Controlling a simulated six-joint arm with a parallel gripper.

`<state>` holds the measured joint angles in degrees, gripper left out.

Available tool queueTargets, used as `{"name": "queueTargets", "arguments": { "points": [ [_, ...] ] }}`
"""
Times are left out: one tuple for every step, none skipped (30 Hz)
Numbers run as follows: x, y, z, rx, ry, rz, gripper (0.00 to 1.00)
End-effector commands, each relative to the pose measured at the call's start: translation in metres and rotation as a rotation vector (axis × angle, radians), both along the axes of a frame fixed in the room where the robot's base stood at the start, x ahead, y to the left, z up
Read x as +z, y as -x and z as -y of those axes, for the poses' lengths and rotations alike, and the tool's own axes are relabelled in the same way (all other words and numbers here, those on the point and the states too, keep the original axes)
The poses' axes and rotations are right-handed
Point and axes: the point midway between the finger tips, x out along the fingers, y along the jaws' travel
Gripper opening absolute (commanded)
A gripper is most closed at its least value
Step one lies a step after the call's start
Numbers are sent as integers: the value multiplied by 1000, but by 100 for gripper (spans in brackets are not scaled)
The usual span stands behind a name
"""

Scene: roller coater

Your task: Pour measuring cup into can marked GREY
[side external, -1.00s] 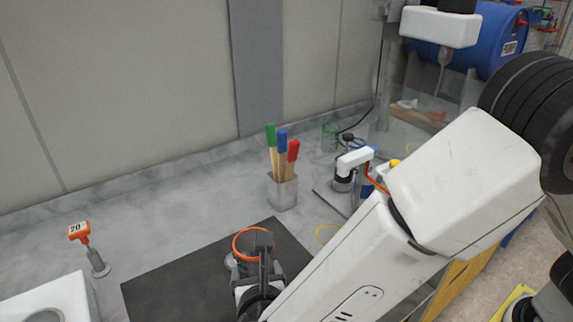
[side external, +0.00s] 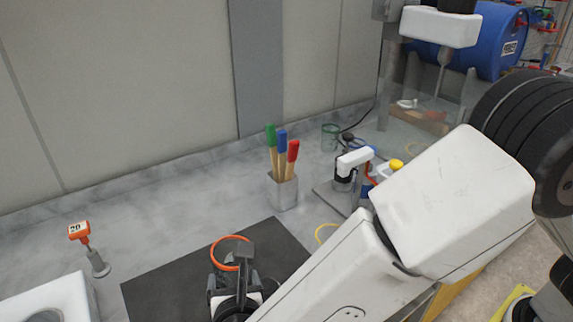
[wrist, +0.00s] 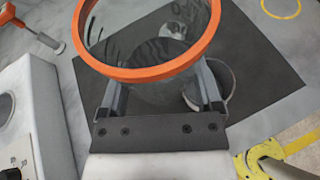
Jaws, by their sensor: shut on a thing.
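The measuring cup (side external: 215,252) is clear with an orange rim, and it shows large in the wrist view (wrist: 150,72). My gripper (side external: 236,284) is shut on its sides, with one finger on each side in the wrist view (wrist: 160,95). The cup is above the dark mat, and whether it holds anything is unclear. A round, pale can-like vessel (wrist: 228,80) stands on the mat, partly behind the cup and right finger. No GREY marking is readable, so I cannot tell whether it is the named can. Another pale metallic thing (wrist: 174,20) shows through the cup.
The dark mat (side external: 165,287) lies on the grey bench. An orange-topped tool marked 20 (side external: 79,231) and a white machine (side external: 45,302) are at left. A holder with coloured-handled tools (side external: 283,193) stands behind. A yellow ring (side external: 326,228) lies right of the mat.

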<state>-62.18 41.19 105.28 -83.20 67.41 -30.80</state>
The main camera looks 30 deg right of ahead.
Motion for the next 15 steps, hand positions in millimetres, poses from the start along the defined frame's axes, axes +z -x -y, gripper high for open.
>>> {"name": "queueTargets", "arguments": {
  "points": [
    [-2,0,-1,-1,-16,6,10],
    [-2,-1,-1,-1,-26,11,10],
    [-3,-1,-2,0,-41,17,10],
    [-4,-1,-3,0,-52,22,10],
    [-5,-1,-3,1,-64,27,10],
    [-6,-2,-4,0,-80,33,10],
    [-7,-2,-5,0,-92,37,10],
    [-8,-2,-5,0,-104,42,10],
    [-9,-3,-6,1,-118,48,10],
    [-10,-3,-7,1,-129,53,10],
    [-11,-3,-7,0,-140,58,10],
    [-12,-3,-8,0,-155,64,10],
    [-13,-4,-9,0,-166,70,10],
    [-13,-4,-9,1,-177,74,10],
    [-15,-4,-10,0,-193,80,10]
  ]
}}
